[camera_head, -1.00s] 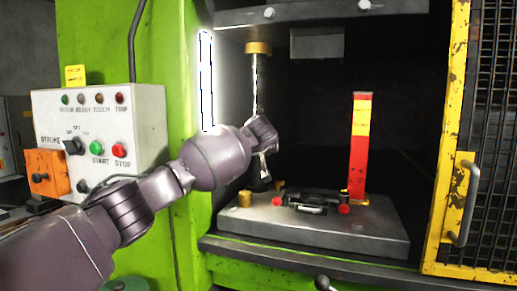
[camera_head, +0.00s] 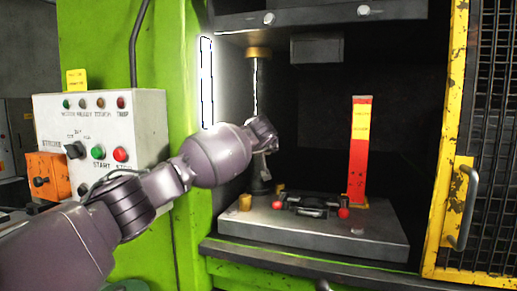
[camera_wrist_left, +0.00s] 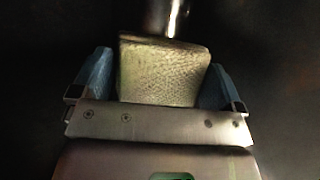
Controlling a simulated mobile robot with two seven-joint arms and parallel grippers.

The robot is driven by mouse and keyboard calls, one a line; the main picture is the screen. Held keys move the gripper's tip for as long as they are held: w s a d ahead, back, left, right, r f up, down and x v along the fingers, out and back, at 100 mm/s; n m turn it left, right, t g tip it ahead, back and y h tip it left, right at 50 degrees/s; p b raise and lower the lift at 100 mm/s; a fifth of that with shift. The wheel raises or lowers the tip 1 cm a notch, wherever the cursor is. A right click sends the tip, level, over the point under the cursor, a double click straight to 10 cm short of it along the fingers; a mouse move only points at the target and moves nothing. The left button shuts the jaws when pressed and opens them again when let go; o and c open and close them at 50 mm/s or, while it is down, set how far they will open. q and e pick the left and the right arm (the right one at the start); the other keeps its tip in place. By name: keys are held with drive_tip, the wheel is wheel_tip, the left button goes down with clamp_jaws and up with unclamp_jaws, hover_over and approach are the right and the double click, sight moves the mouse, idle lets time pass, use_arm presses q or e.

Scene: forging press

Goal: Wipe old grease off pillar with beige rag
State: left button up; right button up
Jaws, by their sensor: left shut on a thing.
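The pillar (camera_head: 255,90) is a shiny upright metal rod inside the press, with a brass collar at its top and a dark lower part. It also shows at the top of the left wrist view (camera_wrist_left: 177,14). My left gripper (camera_head: 267,148) is in front of the pillar at about mid-height and hides part of it. In the left wrist view, my left gripper (camera_wrist_left: 160,82) is shut on the beige rag (camera_wrist_left: 165,73), a folded textured block between blue fingers. The rag's far edge overlaps the pillar; contact cannot be told. Old grease cannot be made out. My right gripper is not in view.
A red and yellow upright post (camera_head: 360,150) stands right of the pillar on the grey base plate (camera_head: 310,235). A black clamp with red knobs (camera_head: 312,207) lies between them. The green frame (camera_head: 180,60) and control box (camera_head: 100,135) are left; a yellow mesh guard (camera_head: 450,200) is right.

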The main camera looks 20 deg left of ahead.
use_arm(q)
drive_tip(key=shift+f, duration=0.1)
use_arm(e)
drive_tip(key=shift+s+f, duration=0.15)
use_arm(q)
drive_tip(key=shift+f, duration=0.25)
drive_tip(key=shift+w+f+b, duration=0.1)
drive_tip(key=shift+f+b, duration=0.25)
drive_tip(key=shift+f, duration=0.55)
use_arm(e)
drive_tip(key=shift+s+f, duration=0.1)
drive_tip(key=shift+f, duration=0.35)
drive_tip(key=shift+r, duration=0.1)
use_arm(q)
drive_tip(key=shift+r, duration=0.15)
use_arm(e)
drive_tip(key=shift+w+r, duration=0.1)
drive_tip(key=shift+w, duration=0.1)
use_arm(q)
drive_tip(key=shift+r+p, duration=0.5)
drive_tip(key=shift+r, duration=0.65)
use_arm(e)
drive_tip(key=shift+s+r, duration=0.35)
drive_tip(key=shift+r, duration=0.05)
